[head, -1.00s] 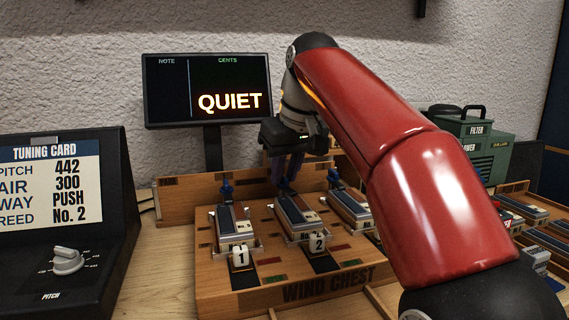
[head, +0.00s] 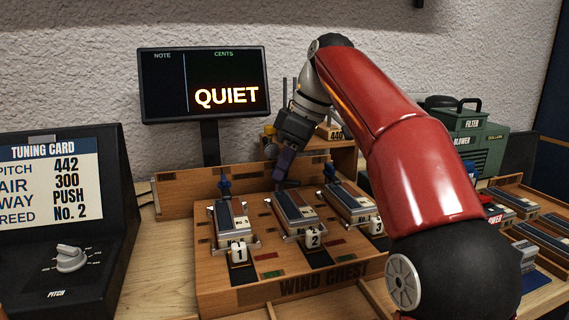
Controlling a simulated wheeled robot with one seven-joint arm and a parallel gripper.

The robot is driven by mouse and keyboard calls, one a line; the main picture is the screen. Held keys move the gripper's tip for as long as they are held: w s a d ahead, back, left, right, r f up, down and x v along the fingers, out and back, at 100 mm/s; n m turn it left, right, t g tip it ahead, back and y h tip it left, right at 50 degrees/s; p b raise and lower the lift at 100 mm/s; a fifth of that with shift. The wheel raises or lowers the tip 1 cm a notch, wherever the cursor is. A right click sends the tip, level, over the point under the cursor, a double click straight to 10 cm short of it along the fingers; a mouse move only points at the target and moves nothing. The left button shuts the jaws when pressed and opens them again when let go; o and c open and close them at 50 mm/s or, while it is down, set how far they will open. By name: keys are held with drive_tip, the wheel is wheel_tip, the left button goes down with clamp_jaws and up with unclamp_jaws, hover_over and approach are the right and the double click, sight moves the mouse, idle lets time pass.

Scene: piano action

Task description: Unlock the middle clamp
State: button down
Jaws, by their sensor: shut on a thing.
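The wooden wind chest (head: 330,283) holds three reed blocks in clamps, numbered 1, 2 and 3 in front. The blue lever of the middle clamp is hidden by the fingers. The left clamp's blue lever (head: 224,186) and the right clamp's blue lever (head: 333,172) stand upright behind their blocks.
A screen (head: 204,84) reading QUIET stands behind the chest. A tuning card console (head: 60,225) with a pitch knob is at left. A green blower (head: 475,140) and trays of reed blocks (head: 550,235) are at right. A wooden stand (head: 330,135) labelled 440 is behind my gripper.

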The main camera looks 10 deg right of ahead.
idle(0.4)
drive_tip(key=c, duration=1.3)
unclamp_jaws()
drive_tip(key=shift+r, duration=0.3)
drive_tip(key=shift+v, duration=0.95)
drive_tip(key=s+d, duration=0.1)
drive_tip(key=d, duration=0.3)
drive_tip(key=s+d, duration=0.1)
drive_tip(key=d, duration=0.2)
drive_tip(key=s+d+b, duration=0.1)
drive_tip(key=d, duration=0.3)
drive_tip(key=shift+s+d+r, duration=0.2)
drive_tip(key=shift+s+d, duration=0.15)
drive_tip(key=shift+c, duration=0.4)
